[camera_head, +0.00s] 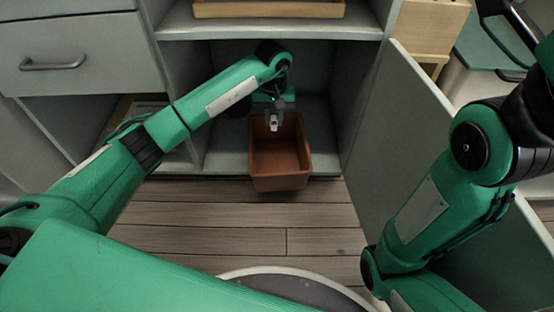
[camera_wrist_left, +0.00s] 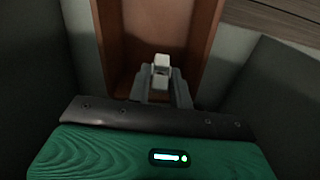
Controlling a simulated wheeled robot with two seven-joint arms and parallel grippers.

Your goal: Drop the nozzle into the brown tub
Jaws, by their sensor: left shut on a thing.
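The brown tub (camera_head: 279,180) stands on the floor of the open cabinet, its front end reaching past the cabinet's edge. It also shows in the left wrist view (camera_wrist_left: 112,25), beyond the fingers. My left gripper (camera_head: 273,122) is over the back part of the tub's opening, pointing down. It is shut on the nozzle (camera_wrist_left: 161,65), a small pale piece between the fingertips in the left wrist view (camera_wrist_left: 161,82). In the head view the nozzle (camera_head: 274,127) is a small white spot. My right gripper is out of view.
An open cabinet door (camera_head: 400,150) stands to the right of the tub. A shelf (camera_head: 270,28) with a wooden tray (camera_head: 268,9) is above my left arm. The wooden floor (camera_head: 220,215) in front is clear.

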